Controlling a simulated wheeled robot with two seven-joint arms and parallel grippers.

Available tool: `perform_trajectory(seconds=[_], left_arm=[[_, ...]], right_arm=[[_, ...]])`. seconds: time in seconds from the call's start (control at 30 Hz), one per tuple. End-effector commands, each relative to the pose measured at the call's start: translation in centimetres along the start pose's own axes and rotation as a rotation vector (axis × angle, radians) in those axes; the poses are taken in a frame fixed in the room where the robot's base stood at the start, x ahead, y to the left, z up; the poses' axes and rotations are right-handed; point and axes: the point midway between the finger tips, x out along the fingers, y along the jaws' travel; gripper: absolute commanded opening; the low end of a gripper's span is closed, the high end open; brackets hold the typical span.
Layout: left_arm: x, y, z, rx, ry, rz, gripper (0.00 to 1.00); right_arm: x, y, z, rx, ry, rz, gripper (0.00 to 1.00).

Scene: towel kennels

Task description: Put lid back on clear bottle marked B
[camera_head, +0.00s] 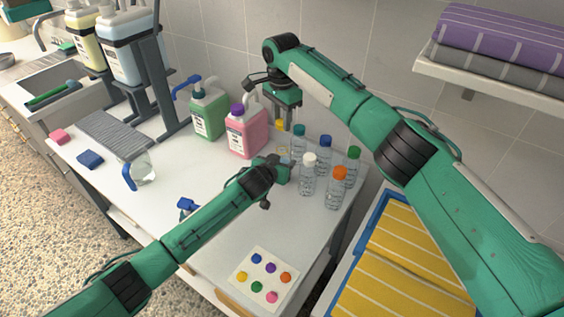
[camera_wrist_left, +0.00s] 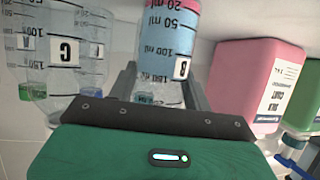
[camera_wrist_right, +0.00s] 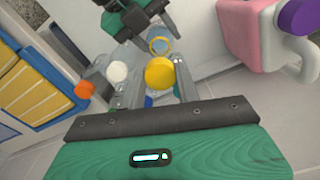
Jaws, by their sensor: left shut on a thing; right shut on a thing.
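The clear bottle marked B (camera_wrist_left: 168,60) stands between the fingers of my left gripper (camera_wrist_left: 165,95), which is shut on it. In the head view my left gripper (camera_head: 285,166) hides most of the bottle. Its open round mouth (camera_wrist_right: 159,45) shows in the right wrist view, with no lid on it. My right gripper (camera_wrist_right: 158,85) is shut on a yellow lid (camera_wrist_right: 160,73). In the head view the yellow lid (camera_head: 280,126) is just above the bottle, apart from it as far as I can see.
Several capped bottles stand close by, with white (camera_head: 309,159), orange (camera_head: 339,173), blue (camera_head: 325,141), teal (camera_head: 299,130) and green (camera_head: 353,152) lids. A pink jug (camera_head: 246,136) and green jug (camera_head: 209,115) stand left. A dotted card (camera_head: 262,277) lies in front.

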Motion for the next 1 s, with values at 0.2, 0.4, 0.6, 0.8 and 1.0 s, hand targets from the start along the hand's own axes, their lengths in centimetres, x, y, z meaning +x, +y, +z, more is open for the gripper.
perform_trajectory(seconds=[0.2,0.4,0.6,0.8,1.0], left_arm=[[0.0,0.0,0.0,0.000,0.000,0.000,0.09],[0.0,0.0,0.0,0.000,0.000,0.000,0.09],[0.0,0.0,0.0,0.000,0.000,0.000,0.09],[0.0,0.0,0.0,0.000,0.000,0.000,0.09],[0.0,0.0,0.0,0.000,0.000,0.000,0.09]], right_arm=[[2.8,0.1,0.1,-0.001,-0.002,0.002,0.12],[4.8,0.0,0.1,0.000,0.000,0.000,0.12],[4.8,0.0,0.1,0.000,0.000,0.000,0.12],[4.8,0.0,0.1,0.000,0.000,0.000,0.12],[5.4,0.1,0.1,0.000,-0.002,0.001,0.12]])
